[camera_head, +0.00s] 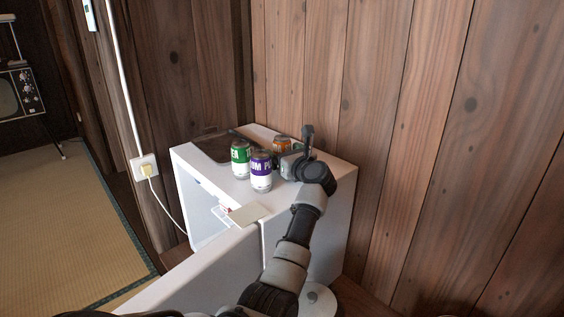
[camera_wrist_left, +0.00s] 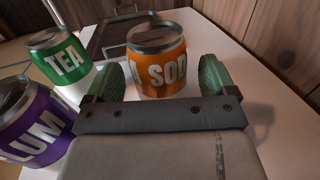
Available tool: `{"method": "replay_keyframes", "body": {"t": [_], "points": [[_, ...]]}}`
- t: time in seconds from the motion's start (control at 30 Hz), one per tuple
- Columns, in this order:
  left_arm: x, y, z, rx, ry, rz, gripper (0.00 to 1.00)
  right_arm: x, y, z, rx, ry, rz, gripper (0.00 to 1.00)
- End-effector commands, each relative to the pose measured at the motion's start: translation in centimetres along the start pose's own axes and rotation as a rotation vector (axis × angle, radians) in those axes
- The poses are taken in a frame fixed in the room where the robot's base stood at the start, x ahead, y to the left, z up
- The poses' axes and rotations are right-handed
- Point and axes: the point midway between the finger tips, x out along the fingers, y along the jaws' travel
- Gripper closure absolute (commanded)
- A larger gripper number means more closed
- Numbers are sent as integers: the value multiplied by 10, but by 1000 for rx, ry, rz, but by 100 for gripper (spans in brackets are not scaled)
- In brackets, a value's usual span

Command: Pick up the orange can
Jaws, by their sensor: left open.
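The orange can (camera_wrist_left: 158,70), lettered "SOD", stands upright between the two green finger pads of my open left gripper (camera_wrist_left: 158,82) in the left wrist view. Gaps show between the can and both pads. In the head view the orange can (camera_head: 281,145) stands on the white cabinet top (camera_head: 317,168), its lower part hidden by my left gripper (camera_head: 288,160). My right gripper does not show.
A green "TEA" can (camera_head: 241,158) and a purple can (camera_head: 261,171) stand close to the left of my gripper. A dark tray-like object (camera_wrist_left: 122,35) lies behind the orange can. The wooden wall (camera_head: 378,110) is close behind the cabinet. A wall outlet (camera_head: 145,168) is at left.

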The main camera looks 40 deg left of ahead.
Motion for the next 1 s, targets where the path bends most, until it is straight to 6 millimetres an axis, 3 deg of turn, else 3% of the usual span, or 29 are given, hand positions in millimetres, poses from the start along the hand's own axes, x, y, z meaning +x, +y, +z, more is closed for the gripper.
{"method": "replay_keyframes", "body": {"t": [0.1,0.37,0.73,1.0], "points": [[11,0,-1,0,-2,1,14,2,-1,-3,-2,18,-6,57],[12,0,1,0,0,-1,16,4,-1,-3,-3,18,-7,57],[12,0,0,0,0,0,73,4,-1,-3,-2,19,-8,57],[12,0,2,-1,-1,0,75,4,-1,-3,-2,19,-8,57]]}}
